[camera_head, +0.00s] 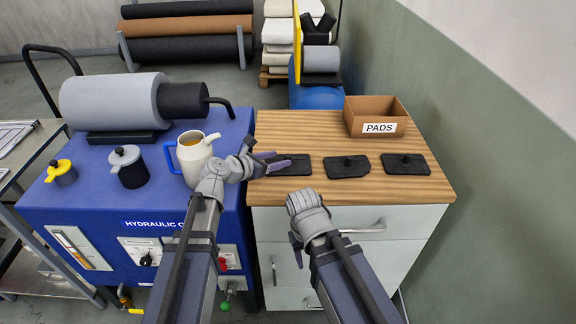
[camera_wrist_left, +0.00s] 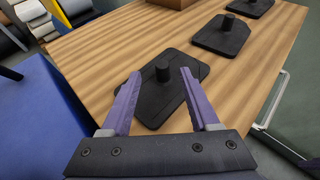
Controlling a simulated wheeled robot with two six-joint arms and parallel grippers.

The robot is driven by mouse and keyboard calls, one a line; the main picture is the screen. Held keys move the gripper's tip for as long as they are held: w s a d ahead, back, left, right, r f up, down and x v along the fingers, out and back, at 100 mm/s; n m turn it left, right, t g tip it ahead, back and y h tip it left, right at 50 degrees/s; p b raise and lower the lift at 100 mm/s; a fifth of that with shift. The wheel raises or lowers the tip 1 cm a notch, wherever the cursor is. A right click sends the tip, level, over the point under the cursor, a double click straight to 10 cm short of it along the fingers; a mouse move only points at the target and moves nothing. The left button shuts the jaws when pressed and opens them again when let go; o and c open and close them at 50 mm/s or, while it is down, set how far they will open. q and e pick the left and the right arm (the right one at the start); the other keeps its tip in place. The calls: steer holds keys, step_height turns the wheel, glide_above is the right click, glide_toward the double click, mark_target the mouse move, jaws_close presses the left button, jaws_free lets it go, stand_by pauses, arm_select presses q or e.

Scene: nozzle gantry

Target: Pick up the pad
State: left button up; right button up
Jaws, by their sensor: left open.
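Three flat black pads, each with a short upright knob, lie in a row on the wooden cabinet top: a left pad (camera_head: 294,165), a middle pad (camera_head: 347,167) and a right pad (camera_head: 405,164). My left gripper (camera_head: 273,164) is open over the left pad, and its arm hides part of that pad's left side. In the left wrist view the open fingers (camera_wrist_left: 157,88) stand on either side of the left pad's knob (camera_wrist_left: 162,72), with gaps between. My right arm ends low in front of the cabinet; its fingers are not clearly visible.
An open brown box labelled PADS (camera_head: 376,117) stands at the back right of the wooden top (camera_head: 300,130). A white jug (camera_head: 195,157) and a black lidded pot (camera_head: 128,167) stand on the blue hydraulic unit (camera_head: 90,205) at the left.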

mark_target(287, 156)
arm_select(q)
steer(key=b+x, duration=0.1)
steer(key=x, duration=0.4)
steer(key=shift+d+r, duration=0.1)
steer(key=shift+d, duration=0.1)
steer(key=shift+r, duration=0.1)
steer(key=shift+c, duration=0.5)
jaws_close()
